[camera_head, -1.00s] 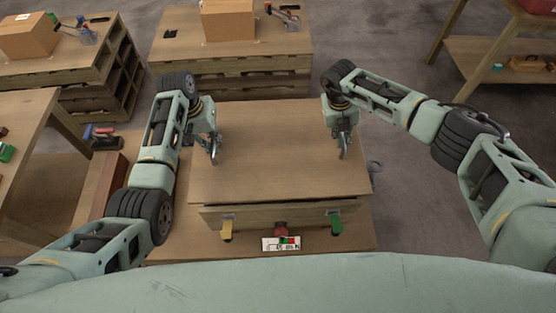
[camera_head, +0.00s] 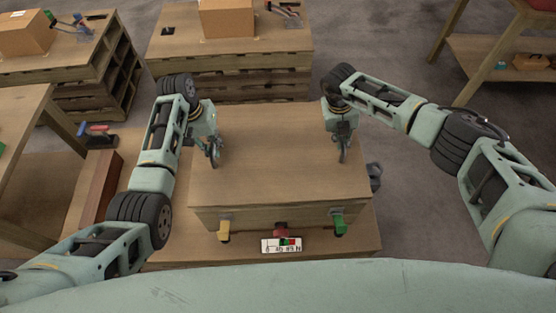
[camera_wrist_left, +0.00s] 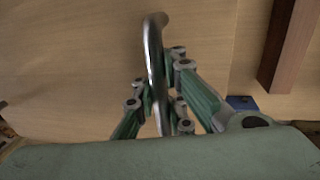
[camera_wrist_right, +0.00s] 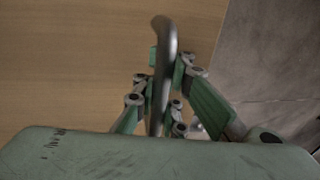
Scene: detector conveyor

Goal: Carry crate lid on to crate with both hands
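The wooden crate lid (camera_head: 278,165) lies flat on top of the wooden crate (camera_head: 255,219), and no gap shows along the front edge. My left gripper (camera_head: 214,157) is shut on the lid's left metal handle, which shows in the left wrist view (camera_wrist_left: 154,50). My right gripper (camera_head: 343,155) is shut on the right metal handle, seen in the right wrist view (camera_wrist_right: 164,55). The crate's inside is hidden by the lid.
The crate stands on a wooden table (camera_head: 350,245) with a small white label panel (camera_head: 281,246) in front. A long reddish-brown block (camera_head: 95,190) lies at left. Pallet-like tables with cardboard boxes (camera_head: 227,18) stand behind. Grey floor is open at right.

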